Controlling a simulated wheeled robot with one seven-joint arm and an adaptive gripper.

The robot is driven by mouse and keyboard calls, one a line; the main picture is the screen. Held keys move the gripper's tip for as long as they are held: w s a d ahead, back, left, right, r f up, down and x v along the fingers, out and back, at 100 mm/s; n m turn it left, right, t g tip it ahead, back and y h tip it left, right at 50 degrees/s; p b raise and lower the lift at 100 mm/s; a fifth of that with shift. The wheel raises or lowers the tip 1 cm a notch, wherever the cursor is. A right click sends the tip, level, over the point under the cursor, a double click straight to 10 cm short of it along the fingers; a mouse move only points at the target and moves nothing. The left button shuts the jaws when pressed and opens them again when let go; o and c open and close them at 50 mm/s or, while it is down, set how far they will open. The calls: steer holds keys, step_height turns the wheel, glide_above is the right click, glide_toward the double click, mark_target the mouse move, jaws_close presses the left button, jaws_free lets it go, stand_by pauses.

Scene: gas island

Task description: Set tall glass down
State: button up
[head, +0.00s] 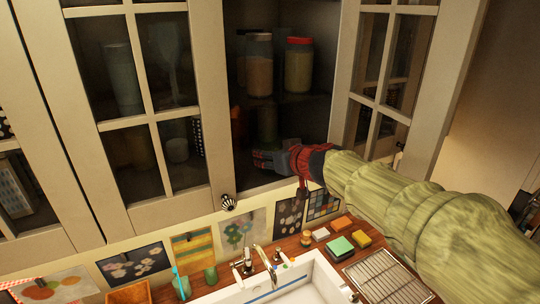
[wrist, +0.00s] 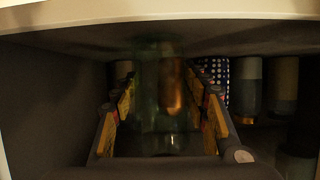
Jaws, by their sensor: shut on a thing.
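The tall glass (wrist: 150,105) is greenish and see-through. In the wrist view it stands upright between the two yellow-padded fingers of my gripper (wrist: 162,125), which is shut on it. In the head view my gripper (head: 264,159) reaches into the open wall cabinet (head: 218,90), at its lower shelf. A dim greenish shape (head: 267,122) just above the gripper looks like the glass's upper part. The glass's base is hidden, so I cannot tell whether it touches the shelf.
Two jars, one red-lidded (head: 298,68) and one pale (head: 259,65), stand on the shelf above. In the wrist view, several containers (wrist: 248,85) and a blue dotted object (wrist: 219,75) stand behind and to the right. An open glazed door (head: 385,70) is on the right. The sink (head: 295,285) is below.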

steer(key=o, duration=1.4)
steer(key=shift+o, duration=0.2)
steer(key=shift+r+p, duration=0.15)
steer(key=shift+p, duration=0.2)
steer(key=shift+s+d+r, duration=0.2)
steer(key=shift+s, duration=0.1)
steer(key=b+v, duration=0.2)
steer(key=v, duration=0.9)
steer(key=s+d+f+m+g+h, duration=0.1)
steer(key=s+d+f+g, duration=0.1)
steer(key=s+f, duration=0.4)
steer(key=s+d+f+m+g+h, duration=0.2)
steer(key=s+d+f, duration=0.2)
steer(key=s, duration=0.9)
steer(key=s+d+f+m+g+h, duration=0.1)
steer(key=s+d+f+g+h, duration=0.1)
steer(key=s+f, duration=0.7)
steer(key=shift+d+f+m+g, duration=0.3)
steer(key=shift+d+f+g, duration=0.25)
steer(key=shift+d, duration=0.25)
